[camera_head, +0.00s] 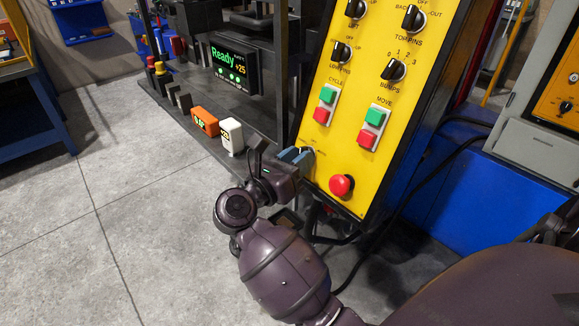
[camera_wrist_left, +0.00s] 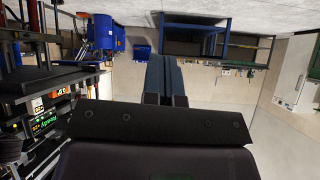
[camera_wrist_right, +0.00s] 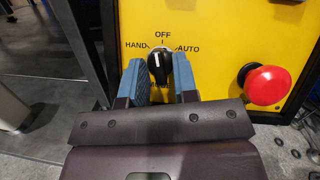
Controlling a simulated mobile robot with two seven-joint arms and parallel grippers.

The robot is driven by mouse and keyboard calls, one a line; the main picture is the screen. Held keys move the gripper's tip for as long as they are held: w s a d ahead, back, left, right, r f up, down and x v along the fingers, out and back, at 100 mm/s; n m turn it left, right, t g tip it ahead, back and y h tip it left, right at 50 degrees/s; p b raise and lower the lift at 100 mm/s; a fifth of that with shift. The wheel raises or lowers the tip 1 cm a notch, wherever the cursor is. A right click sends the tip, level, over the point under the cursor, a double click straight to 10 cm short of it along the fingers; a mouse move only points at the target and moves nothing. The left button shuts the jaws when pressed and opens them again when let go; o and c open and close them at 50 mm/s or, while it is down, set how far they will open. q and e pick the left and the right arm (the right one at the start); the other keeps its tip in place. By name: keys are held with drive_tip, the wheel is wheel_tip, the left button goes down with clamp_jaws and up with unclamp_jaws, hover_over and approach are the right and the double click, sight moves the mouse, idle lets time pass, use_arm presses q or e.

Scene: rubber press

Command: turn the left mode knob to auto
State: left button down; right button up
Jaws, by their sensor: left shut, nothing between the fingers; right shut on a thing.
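The mode knob (camera_wrist_right: 158,68) is black with a white line, low on the yellow panel (camera_wrist_right: 225,35), with HAND, OFF and AUTO printed around it in the right wrist view. Its white line points roughly up near OFF, leaning slightly toward HAND. My right gripper (camera_wrist_right: 159,76) is shut on the knob, one blue-grey finger on each side. In the head view the right gripper (camera_head: 297,156) reaches the panel's lower left corner and mostly hides the knob. My left gripper (camera_wrist_left: 165,72) is shut and empty in the left wrist view, away from the panel.
A red mushroom button (camera_head: 341,186) sits right of the knob, close to the right gripper. Green and red push buttons (camera_head: 324,105) and more selector knobs are above. The press bed holds an orange block (camera_head: 205,121), a white block (camera_head: 232,136) and a display (camera_head: 232,67) reading Ready.

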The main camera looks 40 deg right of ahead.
use_arm(q)
wheel_tip(320, 180, down, 7)
drive_tip(key=m+b, duration=0.1)
drive_tip(key=b, duration=0.9)
drive_tip(key=shift+w+d+m+g+h, duration=0.2)
drive_tip(key=shift+d+m+g+h, duration=0.1)
drive_tip(key=shift+d+m, duration=0.1)
use_arm(e)
drive_tip(key=shift+w+m+g+y, duration=0.25)
drive_tip(key=shift+m+g, duration=1.05)
drive_tip(key=shift+m, duration=1.3)
drive_tip(key=shift+m+g+y, duration=0.35)
drive_tip(key=shift+m+g, duration=0.95)
drive_tip(key=shift+m, duration=1.3)
drive_tip(key=shift+w+m+g+y, duration=0.25)
drive_tip(key=shift+m+g, duration=1.05)
drive_tip(key=shift+m, duration=1.3)
use_arm(q)
drive_tip(key=shift+w+r+b, duration=0.1)
drive_tip(key=shift+w+b, duration=0.05)
drive_tip(key=shift+b, duration=0.15)
use_arm(e)
drive_tip(key=shift+s+r, duration=0.1)
drive_tip(key=o, duration=0.6)
use_arm(q)
drive_tip(key=shift+a, duration=0.1)
use_arm(e)
drive_tip(key=shift+a, duration=0.1)
